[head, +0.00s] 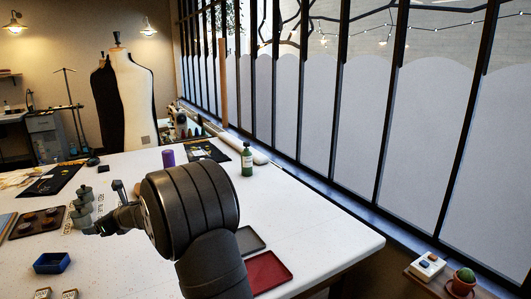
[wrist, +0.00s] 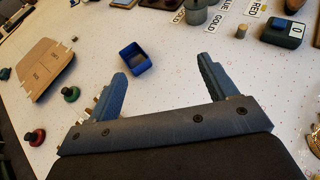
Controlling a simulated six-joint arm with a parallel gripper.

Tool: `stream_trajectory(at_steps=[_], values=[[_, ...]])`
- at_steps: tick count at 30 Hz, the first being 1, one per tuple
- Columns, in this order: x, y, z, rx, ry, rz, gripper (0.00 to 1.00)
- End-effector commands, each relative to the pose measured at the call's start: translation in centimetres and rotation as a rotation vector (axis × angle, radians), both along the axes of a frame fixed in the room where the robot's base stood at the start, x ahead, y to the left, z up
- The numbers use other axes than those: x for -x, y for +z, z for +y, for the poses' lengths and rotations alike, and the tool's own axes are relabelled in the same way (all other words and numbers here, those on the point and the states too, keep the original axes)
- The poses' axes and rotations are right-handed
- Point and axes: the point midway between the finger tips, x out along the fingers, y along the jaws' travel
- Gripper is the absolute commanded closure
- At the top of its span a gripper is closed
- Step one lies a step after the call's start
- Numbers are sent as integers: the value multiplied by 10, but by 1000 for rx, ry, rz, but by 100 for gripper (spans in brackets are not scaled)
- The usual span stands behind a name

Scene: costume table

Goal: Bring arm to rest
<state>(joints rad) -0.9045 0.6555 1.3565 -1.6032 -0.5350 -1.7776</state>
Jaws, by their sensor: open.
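My gripper (head: 103,208) is at the left-middle of the white table (head: 330,225) in the head view, at the end of my dark arm. In the wrist view its two blue-grey fingers (wrist: 162,68) stand wide apart, with nothing between them. A small open blue box (head: 52,263) sits on the table beyond the fingers; it also shows in the wrist view (wrist: 137,57), apart from them. My arm hides part of the table's middle.
Grey canisters (head: 82,208) stand close to my gripper, with a brown tray (head: 38,222) left of them. A red tray (head: 267,272), a green bottle (head: 247,160) and a purple cylinder (head: 168,158) are also on the table. Its right side is clear, beside the window.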

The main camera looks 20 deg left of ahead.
Motion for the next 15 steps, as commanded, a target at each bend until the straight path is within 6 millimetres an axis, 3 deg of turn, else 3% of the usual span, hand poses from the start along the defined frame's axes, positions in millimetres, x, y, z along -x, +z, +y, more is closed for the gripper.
stream_trajectory(at_steps=[15], values=[[5,-16,-60,1,-176,0,22]])
